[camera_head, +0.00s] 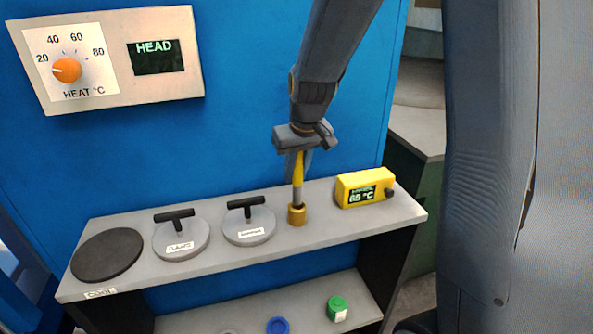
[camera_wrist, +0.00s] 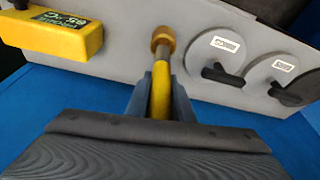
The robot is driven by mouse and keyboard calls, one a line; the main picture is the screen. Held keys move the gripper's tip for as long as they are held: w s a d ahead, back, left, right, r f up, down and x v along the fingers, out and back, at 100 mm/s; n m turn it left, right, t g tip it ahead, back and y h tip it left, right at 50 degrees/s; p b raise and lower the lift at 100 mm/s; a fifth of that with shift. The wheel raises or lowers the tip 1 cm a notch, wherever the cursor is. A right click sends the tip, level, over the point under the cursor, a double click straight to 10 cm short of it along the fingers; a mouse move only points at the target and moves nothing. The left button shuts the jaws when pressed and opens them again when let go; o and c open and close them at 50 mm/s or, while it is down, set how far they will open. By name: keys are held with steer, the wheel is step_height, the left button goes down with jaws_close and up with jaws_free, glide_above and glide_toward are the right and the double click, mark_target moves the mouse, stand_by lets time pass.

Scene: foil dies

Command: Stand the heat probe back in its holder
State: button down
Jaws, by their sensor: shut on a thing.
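The heat probe (camera_head: 298,172) has a yellow handle and a thin grey metal shaft. It stands about upright, and its lower end meets the opening of the small brass holder (camera_head: 297,215) on the grey shelf. How deep the tip sits inside is hidden. My gripper (camera_head: 299,158) is above the holder, shut on the yellow handle. In the wrist view the probe (camera_wrist: 161,90) lies between the two fingers of my gripper (camera_wrist: 161,98), and its shaft runs to the brass holder (camera_wrist: 163,37).
A yellow readout box (camera_head: 364,188) showing 65 °C stands right of the holder. Two grey handled discs (camera_head: 250,226) (camera_head: 181,239) and a dark round pad (camera_head: 106,255) lie to the left. A heat control panel (camera_head: 107,59) is on the blue wall. Green and blue items lie on the lower shelf.

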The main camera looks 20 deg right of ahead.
mark_target(296, 189)
steer(key=shift+f+b, duration=1.65)
steer(key=shift+f, duration=1.35)
steer(key=c, duration=1.5)
jaws_free()
steer(key=shift+o, duration=0.2)
steer(key=shift+b+v, duration=0.65)
steer(key=shift+v, duration=3.25)
